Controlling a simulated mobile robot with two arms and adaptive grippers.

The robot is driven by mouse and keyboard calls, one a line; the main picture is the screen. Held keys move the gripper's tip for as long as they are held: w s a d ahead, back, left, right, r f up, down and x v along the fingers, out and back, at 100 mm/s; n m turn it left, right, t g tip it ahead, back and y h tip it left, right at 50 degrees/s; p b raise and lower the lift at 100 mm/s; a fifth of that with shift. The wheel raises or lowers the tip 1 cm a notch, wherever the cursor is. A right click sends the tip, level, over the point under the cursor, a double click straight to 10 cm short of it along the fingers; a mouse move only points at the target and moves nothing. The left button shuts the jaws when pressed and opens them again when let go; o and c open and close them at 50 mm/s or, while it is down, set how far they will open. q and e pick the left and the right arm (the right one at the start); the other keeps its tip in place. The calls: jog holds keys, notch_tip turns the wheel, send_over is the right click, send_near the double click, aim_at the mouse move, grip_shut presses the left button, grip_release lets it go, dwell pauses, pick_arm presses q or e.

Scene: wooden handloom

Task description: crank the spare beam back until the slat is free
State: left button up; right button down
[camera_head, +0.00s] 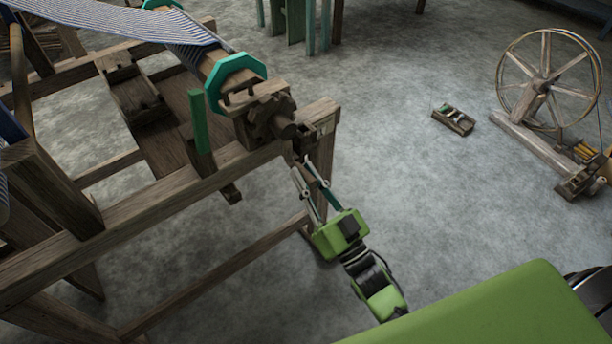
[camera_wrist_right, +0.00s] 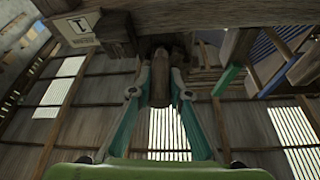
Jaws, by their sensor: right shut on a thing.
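The wooden beam (camera_head: 214,64) lies at the loom's far right end, with striped cloth over it and a teal octagonal flange (camera_head: 236,78). A toothed wooden wheel (camera_head: 270,117) sits on its near end. My right gripper (camera_head: 303,166) is just below this end, pointing up, shut on a wooden crank handle. The handle (camera_wrist_right: 160,85) stands between its fingers in the right wrist view. In the head view the fingers and frame partly hide the handle. I cannot pick out the slat for sure. My left gripper is not in view.
The loom frame's side rail (camera_head: 150,198) runs close left of my right gripper. A dark green upright bar (camera_head: 199,122) stands beside the beam. A spinning wheel (camera_head: 546,85) and a small wooden shuttle-like object (camera_head: 453,119) are at right. The floor between is clear.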

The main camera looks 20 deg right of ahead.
jog(key=shift+d, duration=0.1)
